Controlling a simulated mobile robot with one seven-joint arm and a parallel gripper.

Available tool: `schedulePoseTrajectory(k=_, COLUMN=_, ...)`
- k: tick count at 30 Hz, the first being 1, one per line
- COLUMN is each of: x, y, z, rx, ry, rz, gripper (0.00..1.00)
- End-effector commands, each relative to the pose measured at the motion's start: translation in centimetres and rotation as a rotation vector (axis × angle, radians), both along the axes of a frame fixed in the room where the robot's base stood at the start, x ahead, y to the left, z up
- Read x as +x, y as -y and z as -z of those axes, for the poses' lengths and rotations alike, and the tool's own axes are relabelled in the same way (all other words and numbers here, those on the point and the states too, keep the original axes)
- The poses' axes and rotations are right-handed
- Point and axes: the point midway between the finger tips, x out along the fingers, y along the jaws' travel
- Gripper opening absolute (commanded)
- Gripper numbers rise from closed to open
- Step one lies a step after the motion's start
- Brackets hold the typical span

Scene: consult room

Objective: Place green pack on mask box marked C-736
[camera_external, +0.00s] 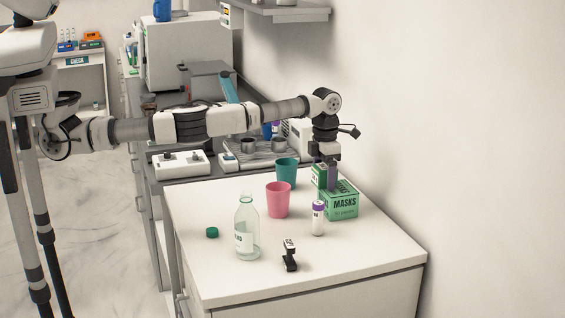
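The green mask box (345,207) lies on the white table near the wall, with "MASKS" on its front; its smaller marking is too small to read. A small green pack (318,175) is upright at the box's back left top edge. My gripper (330,182) points straight down over the box, its purplish-grey finger right beside the pack. The finger partly hides the pack and the box top. I cannot tell whether the fingers grip the pack, or whether the pack rests on the box or hangs just above it.
A purple-capped tube (318,220) stands close in front of the box. A pink cup (278,201) and a teal cup (286,172) stand to its left. A clear bottle (246,232), green cap (212,232) and small black-and-white device (290,257) are farther forward. The table's front right is clear.

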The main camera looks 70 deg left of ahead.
Motion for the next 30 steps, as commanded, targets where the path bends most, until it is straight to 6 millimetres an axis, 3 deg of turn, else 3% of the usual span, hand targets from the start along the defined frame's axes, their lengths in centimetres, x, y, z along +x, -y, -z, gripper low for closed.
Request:
schedulePoseTrajectory(k=11, x=0.0, y=0.0, z=-1.0, rx=0.000, ry=0.001, rz=0.000, gripper=0.76)
schedulePoseTrajectory(k=21, x=0.1, y=-0.1, z=-8.4, rx=0.000, ry=0.003, rz=0.002, gripper=0.76)
schedulePoseTrajectory(k=30, x=0.0, y=-0.1, z=-12.1, rx=0.001, ry=0.001, rz=0.000, gripper=0.76)
